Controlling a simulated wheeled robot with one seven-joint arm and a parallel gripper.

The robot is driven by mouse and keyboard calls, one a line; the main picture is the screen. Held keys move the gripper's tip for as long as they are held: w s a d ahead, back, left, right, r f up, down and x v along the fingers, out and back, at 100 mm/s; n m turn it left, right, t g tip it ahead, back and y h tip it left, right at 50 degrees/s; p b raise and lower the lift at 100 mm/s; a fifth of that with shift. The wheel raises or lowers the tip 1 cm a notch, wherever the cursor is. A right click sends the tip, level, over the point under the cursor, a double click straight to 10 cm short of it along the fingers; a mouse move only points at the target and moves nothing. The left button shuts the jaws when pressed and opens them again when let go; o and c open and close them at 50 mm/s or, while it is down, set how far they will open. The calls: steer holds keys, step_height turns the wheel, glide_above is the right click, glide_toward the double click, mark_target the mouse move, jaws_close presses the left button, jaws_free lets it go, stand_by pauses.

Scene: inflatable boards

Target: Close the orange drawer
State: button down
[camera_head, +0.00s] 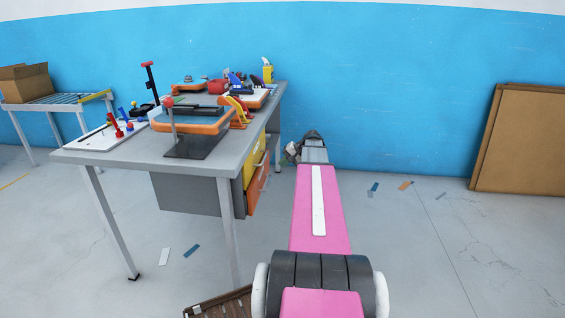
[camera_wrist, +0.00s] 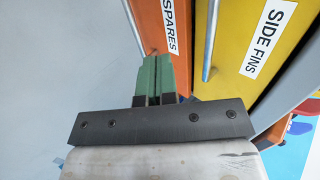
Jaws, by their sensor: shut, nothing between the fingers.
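The orange drawer (camera_head: 259,184) is below the yellow drawer under the workbench in the head view. Its front seems to stand out a little past the yellow one. In the wrist view the orange front (camera_wrist: 175,15) carries a SPARES label, with a grey bar handle (camera_wrist: 136,28) at its left. My gripper (camera_wrist: 157,58) has green fingers, shut and empty, at the orange front close to the label. I cannot tell whether they touch it. In the head view my gripper (camera_head: 297,150) is small, to the right of the drawers, beyond my pink arm.
The yellow drawer (camera_wrist: 238,50), labelled SIDE FINS, has its own bar handle (camera_wrist: 209,40). The workbench (camera_head: 110,158) holds boards, clamps and tools. A wooden pallet (camera_head: 222,302) lies near its front leg. Brown panels (camera_head: 525,140) lean at the right wall. The floor right of my arm is mostly clear.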

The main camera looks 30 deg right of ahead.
mark_target(260, 172)
steer(key=x, duration=0.2)
steer(key=r+x, duration=0.1)
steer(key=x, duration=0.2)
steer(key=a+x, duration=0.1)
steer(key=x, duration=0.2)
steer(key=shift+w+r, duration=0.1)
steer(key=shift+w, duration=0.3)
steer(key=shift+w+a, duration=0.4)
steer(key=shift+a, duration=0.2)
